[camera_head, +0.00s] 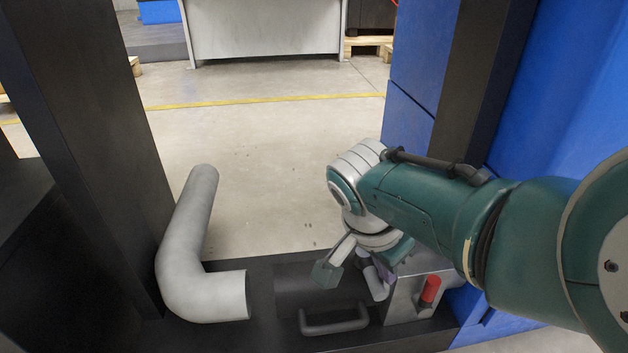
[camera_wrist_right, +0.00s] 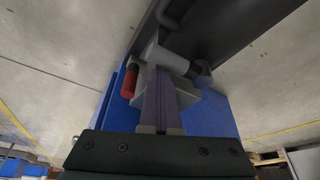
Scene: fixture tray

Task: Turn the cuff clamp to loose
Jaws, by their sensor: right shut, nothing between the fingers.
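A grey clamp block (camera_head: 408,300) with a red lever or knob (camera_head: 430,290) sits at the right end of the black fixture tray (camera_head: 262,262). A short light grey cylinder (camera_head: 374,281) shows at the block's left side. In the wrist view the block (camera_wrist_right: 187,92), the red part (camera_wrist_right: 130,80) and the cylinder (camera_wrist_right: 152,54) lie just beyond the fingers. My right gripper (camera_head: 384,268) points down by the block, partly hidden by its own arm. Its purple fingers (camera_wrist_right: 160,98) are together with nothing between them. Whether they touch the block or cylinder I cannot tell. My left gripper is out of view.
A grey bent pipe (camera_head: 186,252) rests at the tray's left. A dark grey U-shaped handle (camera_head: 334,325) stands at the tray's front. A dark post (camera_head: 95,150) rises at left and blue panels (camera_head: 575,90) at right. Open floor lies beyond the tray.

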